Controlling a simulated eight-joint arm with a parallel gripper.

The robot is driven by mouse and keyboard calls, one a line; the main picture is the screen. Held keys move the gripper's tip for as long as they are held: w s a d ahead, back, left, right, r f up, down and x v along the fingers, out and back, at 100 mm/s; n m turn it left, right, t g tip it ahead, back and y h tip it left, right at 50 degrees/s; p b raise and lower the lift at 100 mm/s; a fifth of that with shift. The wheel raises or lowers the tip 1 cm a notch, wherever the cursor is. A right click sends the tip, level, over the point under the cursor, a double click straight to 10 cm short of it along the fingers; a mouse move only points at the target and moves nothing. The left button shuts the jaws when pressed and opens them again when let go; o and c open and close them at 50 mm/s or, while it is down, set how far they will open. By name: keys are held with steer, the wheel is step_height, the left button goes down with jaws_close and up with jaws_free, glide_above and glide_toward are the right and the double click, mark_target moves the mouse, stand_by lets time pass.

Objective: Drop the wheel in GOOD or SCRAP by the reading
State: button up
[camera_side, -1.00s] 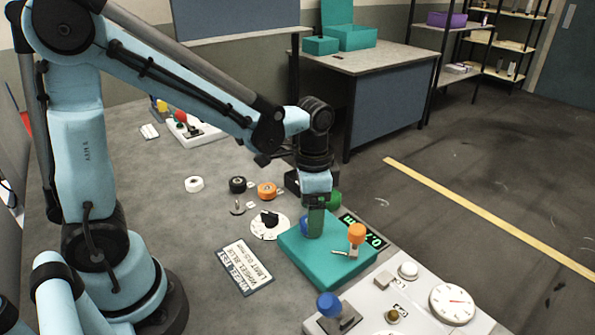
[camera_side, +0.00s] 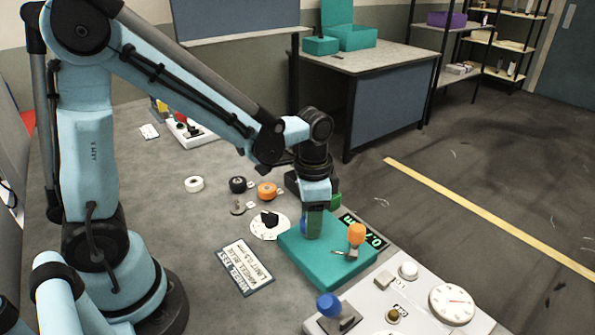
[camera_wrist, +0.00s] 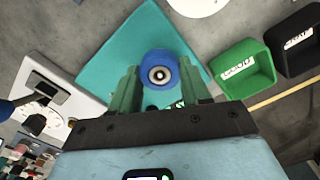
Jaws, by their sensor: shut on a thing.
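My gripper (camera_side: 314,221) is shut on a blue wheel (camera_wrist: 159,73) with a pale hub, between its green fingers. In the side view the wheel (camera_side: 304,226) shows only partly beside the fingers, low over the teal gauge block (camera_side: 322,262). I cannot tell whether it touches the block. A dark display with green digits (camera_side: 372,238) stands at the block's edge; its reading is too small and partly hidden.
An orange knob (camera_side: 356,234) on a lever stands on the block. A panel with a dial (camera_side: 452,305) and buttons is at front right. A label card (camera_side: 247,267), a white disc (camera_side: 270,226) and several rolls, one orange (camera_side: 267,191), lie to the left.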

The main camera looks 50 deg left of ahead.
steer(key=shift+r, duration=0.35)
steer(key=shift+r, duration=1.7)
steer(key=w+a, duration=0.4)
steer(key=w+a+r, duration=0.1)
steer(key=w+a, duration=0.1)
steer(key=shift+a+r, duration=0.1)
steer(key=shift+a, duration=0.1)
steer(key=w+a, duration=0.4)
steer(key=a, duration=0.3)
steer(key=shift+w+a+f, duration=0.1)
steer(key=shift+a+f, duration=0.05)
steer(key=shift+f, duration=0.75)
steer(key=shift+a+f, duration=0.2)
steer(key=shift+f, duration=0.7)
steer(key=shift+w+a+f, duration=0.1)
steer(key=shift+a+f, duration=0.05)
steer(key=shift+f, duration=0.75)
